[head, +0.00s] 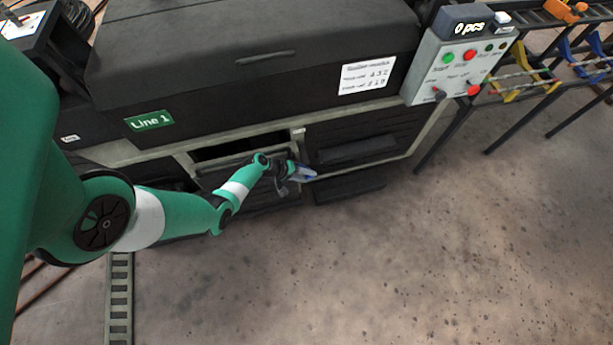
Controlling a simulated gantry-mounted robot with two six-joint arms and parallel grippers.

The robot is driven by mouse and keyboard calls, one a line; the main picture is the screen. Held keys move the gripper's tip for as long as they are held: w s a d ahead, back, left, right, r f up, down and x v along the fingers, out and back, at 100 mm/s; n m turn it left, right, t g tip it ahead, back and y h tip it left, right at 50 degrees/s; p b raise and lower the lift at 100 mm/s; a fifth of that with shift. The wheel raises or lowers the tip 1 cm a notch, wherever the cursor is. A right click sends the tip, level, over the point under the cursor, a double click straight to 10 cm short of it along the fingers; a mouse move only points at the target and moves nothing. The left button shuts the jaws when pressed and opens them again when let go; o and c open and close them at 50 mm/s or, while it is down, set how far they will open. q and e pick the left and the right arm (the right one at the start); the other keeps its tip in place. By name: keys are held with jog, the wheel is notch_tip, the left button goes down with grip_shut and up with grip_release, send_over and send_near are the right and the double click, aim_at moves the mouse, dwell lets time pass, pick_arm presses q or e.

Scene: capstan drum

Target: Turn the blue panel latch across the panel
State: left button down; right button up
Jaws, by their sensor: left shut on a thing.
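The blue panel latch (307,173) shows as a small blue piece on the front of the dark machine, at the edge of a dark lower panel (345,150). My left gripper (298,172) is at the latch and shut on it. The gripper and wrist cover part of the latch, so its exact angle is hard to tell. My left arm reaches in from the left, low along the machine front. My right gripper is not in view.
The machine (250,60) carries a green "Line 1" sign (149,121) and a white label sheet (367,78). A grey control box (458,68) with buttons stands at the upper right, beside a rack with yellow and blue clamps (525,85). The floor (420,260) in front is clear.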

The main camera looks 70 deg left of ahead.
pick_arm(q)
jog(key=shift+f, duration=0.1)
dwell(0.3)
jog(key=shift+c, duration=2.3)
grip_release()
jog(key=p+v, duration=1.1)
jog(key=shift+s+r+p, duration=0.25)
jog(key=shift+s+p, duration=0.05)
jog(key=shift+c, duration=0.3)
